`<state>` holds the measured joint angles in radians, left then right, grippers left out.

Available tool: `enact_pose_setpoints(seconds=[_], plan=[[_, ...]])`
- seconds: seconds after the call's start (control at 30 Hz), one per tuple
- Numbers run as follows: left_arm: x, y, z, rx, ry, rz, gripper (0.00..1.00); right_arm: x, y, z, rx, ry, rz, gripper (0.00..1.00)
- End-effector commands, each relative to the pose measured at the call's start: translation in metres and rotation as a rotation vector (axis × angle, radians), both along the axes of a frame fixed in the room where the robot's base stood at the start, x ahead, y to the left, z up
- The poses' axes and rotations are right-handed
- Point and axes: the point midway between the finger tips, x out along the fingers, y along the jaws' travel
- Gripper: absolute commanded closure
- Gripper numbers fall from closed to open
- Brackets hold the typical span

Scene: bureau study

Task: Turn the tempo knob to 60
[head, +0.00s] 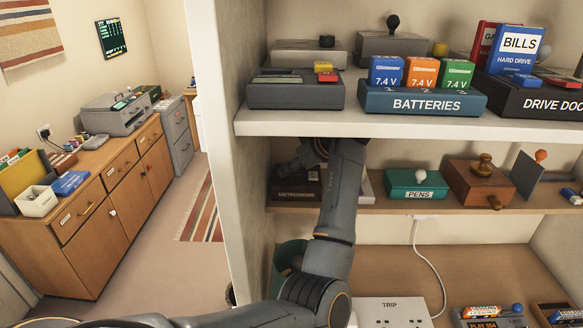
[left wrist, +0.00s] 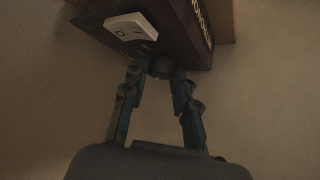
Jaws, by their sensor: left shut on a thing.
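The metronome (head: 297,192) is a dark box labelled METRONOME at the left end of the middle shelf, partly covered by my left arm. In the left wrist view, the dark metronome box (left wrist: 190,45) shows at the top with lettering along its edge and a white plate (left wrist: 131,27) on its face. A round dark tempo knob (left wrist: 162,67) sits at its edge. My left gripper (head: 306,158) reaches under the upper shelf to the metronome; in the left wrist view, its fingers (left wrist: 157,80) are shut on the knob, one on each side. The knob's setting is not readable.
The upper shelf (head: 400,125), bearing a BATTERIES holder (head: 420,103), is close above my left arm. The shelf's left side wall (head: 255,165) is close beside the gripper. A green PENS box (head: 416,186) and a brown box (head: 478,184) stand to the right.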

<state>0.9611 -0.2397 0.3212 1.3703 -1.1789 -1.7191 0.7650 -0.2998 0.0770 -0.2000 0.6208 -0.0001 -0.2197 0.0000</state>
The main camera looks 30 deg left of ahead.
Motion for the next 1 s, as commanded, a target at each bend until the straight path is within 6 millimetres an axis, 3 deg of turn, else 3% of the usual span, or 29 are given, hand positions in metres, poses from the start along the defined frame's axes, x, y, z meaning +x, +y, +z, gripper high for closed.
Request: enact_pose_setpoints(seconds=[0.5, 1.0], plan=[[0.005, 0.002, -0.001, 0.000, 0.003, 0.455, 1.00, 0.000, -0.001, -0.008, -0.001, 0.001, 0.000, 1.00], [0.006, 0.002, -0.002, -0.003, 0.004, 0.630, 1.00, 0.000, -0.004, -0.011, -0.005, 0.001, 0.002, 1.00]])
